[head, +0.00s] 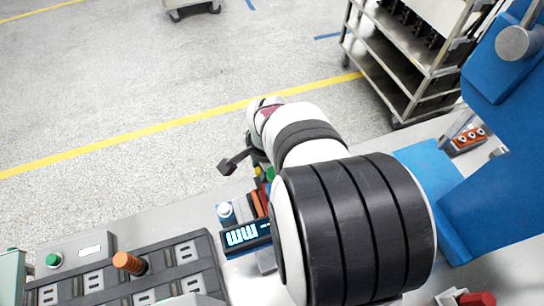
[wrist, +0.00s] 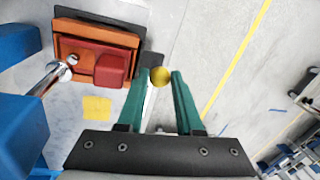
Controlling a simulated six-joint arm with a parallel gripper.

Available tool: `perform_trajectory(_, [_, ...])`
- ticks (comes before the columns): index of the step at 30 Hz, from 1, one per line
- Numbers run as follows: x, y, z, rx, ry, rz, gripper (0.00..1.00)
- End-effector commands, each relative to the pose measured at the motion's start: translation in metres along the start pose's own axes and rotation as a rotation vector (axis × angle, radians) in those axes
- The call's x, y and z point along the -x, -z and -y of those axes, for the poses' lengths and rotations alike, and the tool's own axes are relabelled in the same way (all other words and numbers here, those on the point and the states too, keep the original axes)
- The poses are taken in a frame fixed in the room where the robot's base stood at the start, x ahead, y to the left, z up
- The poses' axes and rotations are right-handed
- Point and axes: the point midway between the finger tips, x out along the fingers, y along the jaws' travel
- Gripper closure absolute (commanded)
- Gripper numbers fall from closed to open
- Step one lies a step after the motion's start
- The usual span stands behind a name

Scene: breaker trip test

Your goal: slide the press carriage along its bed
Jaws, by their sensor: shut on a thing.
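In the wrist view, my gripper (wrist: 161,79) has its two green fingers closed around a round yellow knob (wrist: 160,75). A dark bracket sits beside the knob, next to an orange carriage block (wrist: 65,48) with red parts on a dark base. I cannot clearly see how the knob joins the block. A silver rod (wrist: 52,76) of the blue press frame (wrist: 20,120) reaches toward the block's left side. In the head view, my arm hides most of the carriage and its bed, and the fingers are not clear. The blue press (head: 445,205) stands at the right.
A display (head: 246,236) and a panel with an orange knob (head: 128,263) stand at lower left. A small orange-red block (head: 468,138) is near the press. A red button (head: 478,298) is at lower right. A shelf cart (head: 410,60) stands beyond the bench.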

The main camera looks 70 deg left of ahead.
Motion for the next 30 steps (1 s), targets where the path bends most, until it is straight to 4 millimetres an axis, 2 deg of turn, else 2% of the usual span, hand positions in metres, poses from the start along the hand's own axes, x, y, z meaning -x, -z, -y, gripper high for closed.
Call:
perform_trajectory(7, [-0.001,-0.005,0.000,-0.001,-0.003,0.009,1.00])
perform_trajectory(8, [-0.001,-0.005,0.001,-0.001,-0.003,0.009,0.62])
perform_trajectory(9, [-0.001,-0.005,0.001,0.000,-0.002,0.009,0.54])
perform_trajectory(17, [0.001,-0.003,0.001,0.000,0.000,0.006,0.54])
perform_trajectory(20, [0.017,-0.003,0.002,0.000,0.003,0.005,0.54])
perform_trajectory(25, [0.055,-0.003,0.001,0.000,0.002,0.005,0.54])
perform_trajectory(30, [0.074,-0.004,0.001,0.001,0.000,0.006,0.54])
